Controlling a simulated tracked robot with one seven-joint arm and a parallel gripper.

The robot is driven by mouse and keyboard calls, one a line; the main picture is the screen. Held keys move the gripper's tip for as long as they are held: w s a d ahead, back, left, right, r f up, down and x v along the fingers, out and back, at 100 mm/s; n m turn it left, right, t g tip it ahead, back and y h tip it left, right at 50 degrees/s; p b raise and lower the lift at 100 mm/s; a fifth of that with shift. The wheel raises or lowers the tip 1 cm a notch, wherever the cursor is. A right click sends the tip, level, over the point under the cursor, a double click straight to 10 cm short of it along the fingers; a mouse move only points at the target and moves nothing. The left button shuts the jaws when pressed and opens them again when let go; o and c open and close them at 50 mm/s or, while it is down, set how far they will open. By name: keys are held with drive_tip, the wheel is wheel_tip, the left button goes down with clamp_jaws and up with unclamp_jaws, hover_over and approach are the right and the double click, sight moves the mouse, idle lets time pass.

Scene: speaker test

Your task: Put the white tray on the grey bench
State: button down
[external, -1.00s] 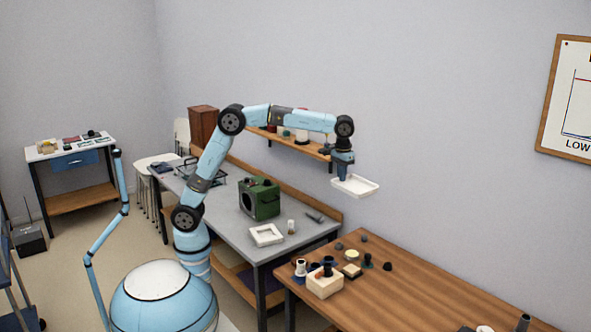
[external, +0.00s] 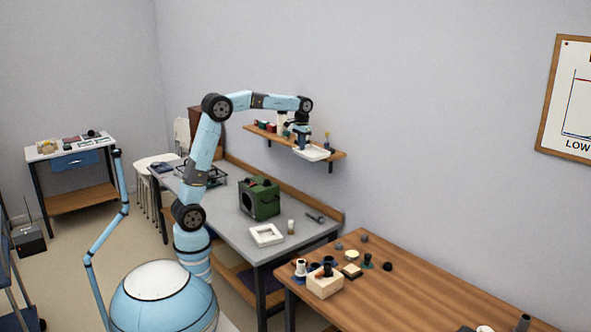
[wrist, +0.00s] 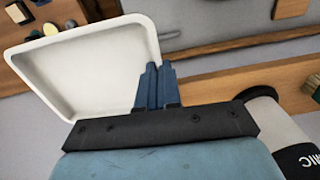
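The white tray (external: 312,154) hangs in the air from my gripper (external: 302,146), in front of the wall shelf and roughly level. In the wrist view the tray (wrist: 85,65) reaches out to the upper left. My blue fingers (wrist: 157,70) are close together at its right rim, shut on it. The grey bench (external: 222,203) stands below and to the left of the tray in the external view, with no contact between them.
The bench bears a green box (external: 260,200), a pale square frame (external: 266,235), a small bottle (external: 291,227) and a dark tool. A wall shelf (external: 335,154) with several items is close behind the tray. A wooden table (external: 430,278) stands at right.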

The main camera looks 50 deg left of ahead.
drive_tip(key=s+a, duration=0.4)
drive_tip(key=a, duration=0.6)
drive_tip(key=s+a, duration=0.3)
drive_tip(key=a, duration=0.8)
drive_tip(key=s+a, duration=0.4)
drive_tip(key=a, duration=0.6)
drive_tip(key=s+a+f, duration=0.1)
drive_tip(key=s+a, duration=0.9)
drive_tip(key=s, duration=0.4)
drive_tip(key=s+a, duration=1)
drive_tip(key=s, duration=0.3)
wheel_tip(320, 180, down, 30)
drive_tip(key=s, duration=0.1)
